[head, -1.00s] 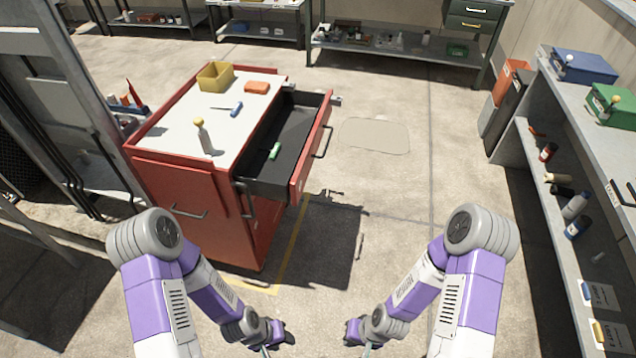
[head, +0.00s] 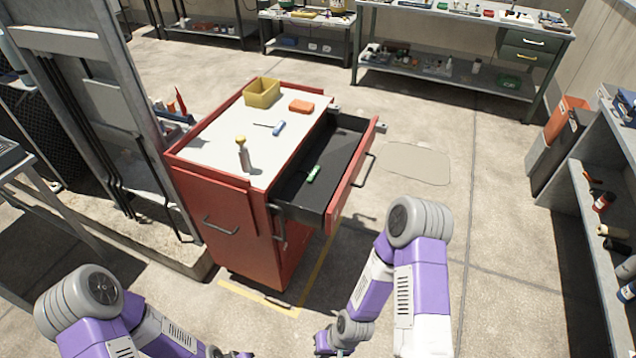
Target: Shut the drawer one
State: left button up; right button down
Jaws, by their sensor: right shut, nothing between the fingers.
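The red tool cart (head: 222,222) stands left of centre with a pale top. Its top drawer (head: 335,205) is pulled far out to the right. The drawer's dark inside (head: 325,160) shows, with a small green object (head: 313,173) in it. A dark bar handle (head: 364,170) is on the red drawer front. My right gripper (head: 335,350) is low at the bottom edge, shut and empty, below the drawer and apart from it. My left gripper (head: 232,354) is barely in view at the bottom edge, and its fingers are cut off.
On the cart top are a yellow bin (head: 262,93), an orange block (head: 301,106), a blue-handled screwdriver (head: 278,128) and a yellow-capped bottle (head: 243,152). A grey shelf unit (head: 600,215) stands at the right. The floor right of the drawer is clear.

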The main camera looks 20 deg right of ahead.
aim_at(341, 150)
jog(key=z, duration=0.1)
jog(key=i, duration=0.9)
jog(key=z, duration=0.65)
